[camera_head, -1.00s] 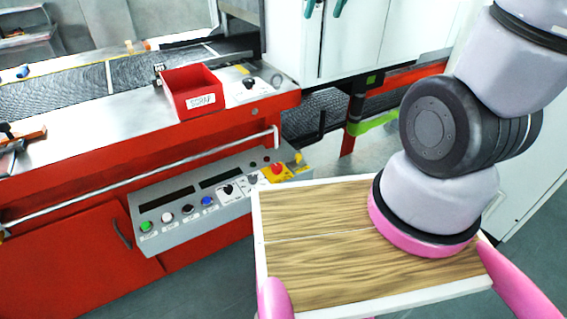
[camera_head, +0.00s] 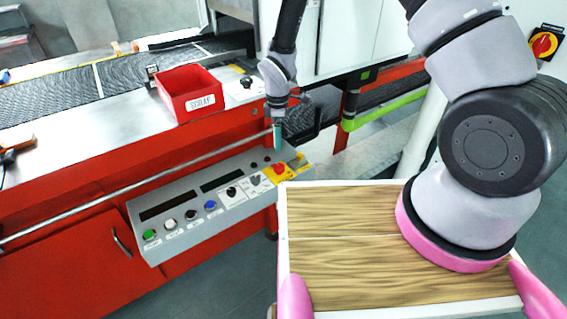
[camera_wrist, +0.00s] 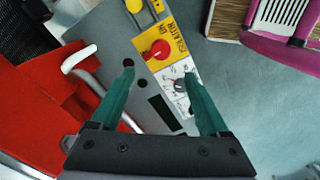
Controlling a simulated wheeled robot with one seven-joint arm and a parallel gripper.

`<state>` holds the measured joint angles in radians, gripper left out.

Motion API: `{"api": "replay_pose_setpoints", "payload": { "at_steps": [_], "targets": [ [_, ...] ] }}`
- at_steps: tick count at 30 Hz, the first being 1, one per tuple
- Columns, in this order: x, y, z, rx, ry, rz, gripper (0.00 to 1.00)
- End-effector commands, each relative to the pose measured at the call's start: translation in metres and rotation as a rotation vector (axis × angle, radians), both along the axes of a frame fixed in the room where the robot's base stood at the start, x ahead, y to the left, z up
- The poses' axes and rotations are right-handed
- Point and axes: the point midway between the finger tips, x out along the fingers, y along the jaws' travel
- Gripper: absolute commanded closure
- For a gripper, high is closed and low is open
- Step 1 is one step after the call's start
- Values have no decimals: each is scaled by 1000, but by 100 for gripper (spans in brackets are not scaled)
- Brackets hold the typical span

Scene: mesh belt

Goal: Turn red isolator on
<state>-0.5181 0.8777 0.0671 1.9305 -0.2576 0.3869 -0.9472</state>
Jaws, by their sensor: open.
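A red knob (camera_head: 279,169) sits on a yellow plate at the right end of the grey control panel (camera_head: 180,228). In the wrist view the red knob (camera_wrist: 158,49) lies beyond the fingertips, beside black lettering that looks like "ISOLATOR ON"; its exact setting is hard to tell. My gripper (camera_head: 277,135) points down above the panel's right end, apart from the knob. In the wrist view my gripper (camera_wrist: 160,78) has its two teal fingers spread with nothing between them. A grey selector knob (camera_wrist: 181,86) on a white plate shows near the right fingertip.
A red scrap bin (camera_head: 188,92) stands behind the panel. A metal rail (camera_head: 140,182) runs along the machine front. A yellow part (camera_wrist: 148,10) sits beyond the red knob.

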Motion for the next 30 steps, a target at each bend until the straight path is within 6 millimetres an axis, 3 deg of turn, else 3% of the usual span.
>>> {"api": "replay_pose_setpoints", "payload": {
  "at_steps": [7,18,24,30],
  "targets": [
    [-3,2,-29,-3,7,18,21],
    [-3,1,-96,-3,6,16,21],
    [-2,2,-112,-2,4,14,21],
    [-2,1,-114,-2,4,14,21]
  ]
}}
